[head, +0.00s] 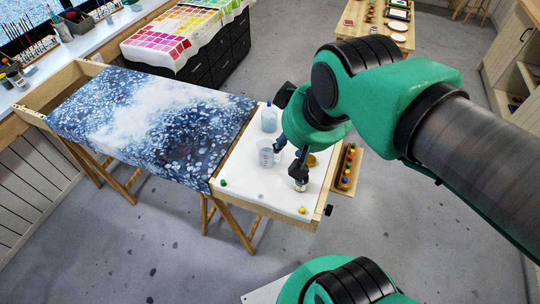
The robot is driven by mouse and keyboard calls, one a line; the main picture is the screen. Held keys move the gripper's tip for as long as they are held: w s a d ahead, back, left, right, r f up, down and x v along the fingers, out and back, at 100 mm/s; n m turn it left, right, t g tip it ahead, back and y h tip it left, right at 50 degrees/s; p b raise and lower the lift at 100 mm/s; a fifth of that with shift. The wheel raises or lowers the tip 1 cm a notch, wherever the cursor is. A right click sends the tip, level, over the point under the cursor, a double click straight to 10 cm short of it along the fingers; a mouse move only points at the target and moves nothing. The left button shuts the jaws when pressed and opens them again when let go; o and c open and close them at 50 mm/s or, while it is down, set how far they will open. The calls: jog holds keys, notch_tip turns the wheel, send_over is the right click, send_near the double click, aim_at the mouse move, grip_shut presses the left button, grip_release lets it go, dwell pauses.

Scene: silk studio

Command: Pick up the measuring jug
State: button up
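The measuring jug (265,158) is a small clear vessel with reddish markings. It stands upright on the white end of the frame table (250,196). My gripper (287,163) is above the same white surface, just right of the jug. Its two dark fingers are spread apart with nothing visible between them. The left finger is close to the jug's upper right side; I cannot tell whether they touch.
A pale blue bottle (269,119) stands behind the jug. Small green (223,183) and yellow (302,210) pieces lie near the front. Patterned blue fabric (150,112) stretches left.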

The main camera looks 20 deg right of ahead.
jog(key=w+d+f+n+g, duration=0.2)
jog(key=w+f, duration=0.1)
jog(key=w, duration=0.4)
jog(key=n+g+p, duration=0.3)
jog(key=n, duration=0.2)
send_over(283, 152)
notch_tip(283, 152, down, 19)
jog(key=shift+f, duration=0.15)
notch_tip(283, 152, down, 7)
jog(key=shift+a+f+b, duration=0.1)
jog(key=shift+b, duration=0.25)
jog(key=shift+f, duration=0.55)
jog(key=shift+f, duration=0.1)
